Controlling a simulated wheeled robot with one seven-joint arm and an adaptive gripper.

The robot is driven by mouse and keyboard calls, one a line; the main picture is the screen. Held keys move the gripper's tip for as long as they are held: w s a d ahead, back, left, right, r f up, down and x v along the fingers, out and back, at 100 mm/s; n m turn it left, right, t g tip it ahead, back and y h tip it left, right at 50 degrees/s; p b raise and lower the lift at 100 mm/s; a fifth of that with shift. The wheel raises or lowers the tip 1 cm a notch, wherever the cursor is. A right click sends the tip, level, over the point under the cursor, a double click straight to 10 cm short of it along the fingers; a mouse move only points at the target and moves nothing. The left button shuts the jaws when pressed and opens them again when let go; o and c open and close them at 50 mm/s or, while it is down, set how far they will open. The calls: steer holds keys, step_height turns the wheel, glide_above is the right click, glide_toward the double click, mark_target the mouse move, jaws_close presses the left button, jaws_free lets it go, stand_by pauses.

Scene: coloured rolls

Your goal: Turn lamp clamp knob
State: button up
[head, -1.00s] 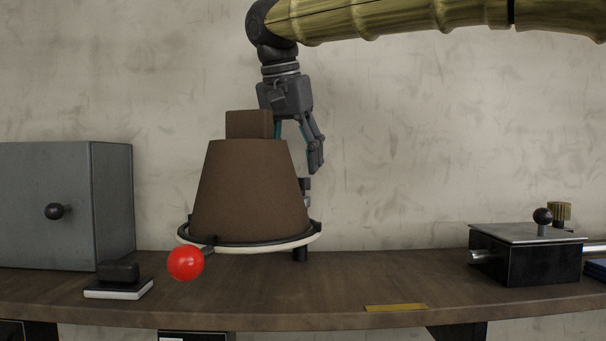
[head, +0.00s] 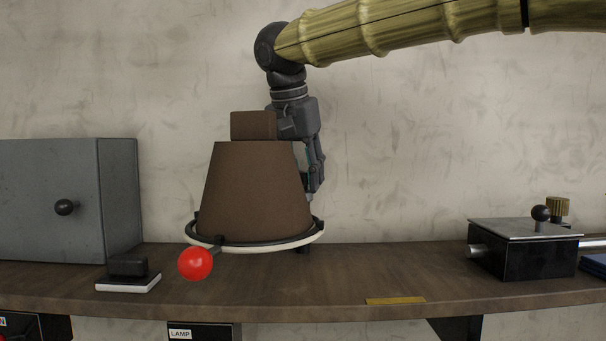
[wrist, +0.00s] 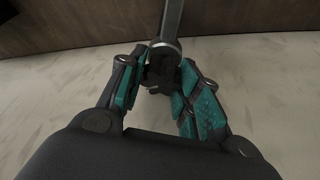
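The lamp has a brown tapered shade (head: 255,195) with a brown block on top. A dark ring (head: 312,238) runs around its base, and a red ball (head: 195,264) sticks out at the front left. My gripper (head: 314,190) points down at the shade's right rear side, partly hidden by it. In the wrist view my gripper (wrist: 157,65) has its teal-padded fingers apart, one on each side of a dark clamp knob (wrist: 160,72) at the end of a grey rod (wrist: 171,20). I cannot tell whether either finger touches the knob.
A grey cabinet (head: 45,200) with a round knob stands at the left, with a small black-and-white block (head: 128,275) before it. A black box (head: 525,250) with knobs stands at the right. The wooden shelf (head: 400,265) is clear between lamp and box.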

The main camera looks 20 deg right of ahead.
steer(key=shift+n, duration=0.3)
steer(key=shift+c, duration=0.2)
steer(key=n+y+b, duration=0.1)
steer(key=n, duration=0.1)
steer(key=shift+n+t, duration=0.3)
steer(key=shift+n, duration=0.1)
steer(key=n+y, duration=0.1)
steer(key=n, duration=0.2)
steer(key=shift+n+b, duration=0.3)
steer(key=n+y, duration=0.1)
steer(key=n, duration=0.2)
steer(key=shift+a+r+n+y, duration=0.1)
steer(key=shift+n+y, duration=0.2)
steer(key=shift+y, duration=0.1)
steer(key=n+y+p, duration=0.1)
steer(key=n, duration=0.2)
steer(key=shift+n, duration=0.3)
steer(key=n, duration=0.2)
steer(key=n+g+y, duration=0.1)
steer(key=n, duration=0.1)
steer(key=shift+y+p, duration=0.3)
steer(key=shift+n+g+y, duration=0.4)
steer(key=shift+n+g, duration=0.5)
steer(key=shift+n, duration=1.6)
steer(key=shift+r, duration=0.1)
